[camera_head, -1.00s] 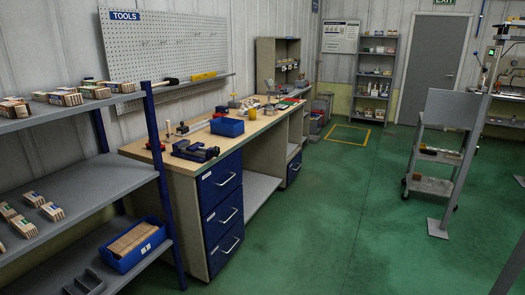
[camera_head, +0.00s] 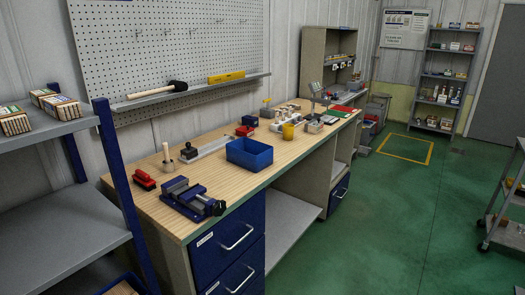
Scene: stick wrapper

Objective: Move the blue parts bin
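The blue parts bin (camera_head: 249,154) stands upright on the wooden workbench (camera_head: 155,208), near its front edge. It is an open-topped box, and its inside looks empty from here. It stands to the right of a dark blue vise (camera_head: 190,198). Neither of my grippers shows in the head view.
A yellow cup (camera_head: 288,131) and small tools lie right of the bin. A shelf with a blue post (camera_head: 122,190) stands at the left. Green floor (camera_head: 365,225) is open at the right.

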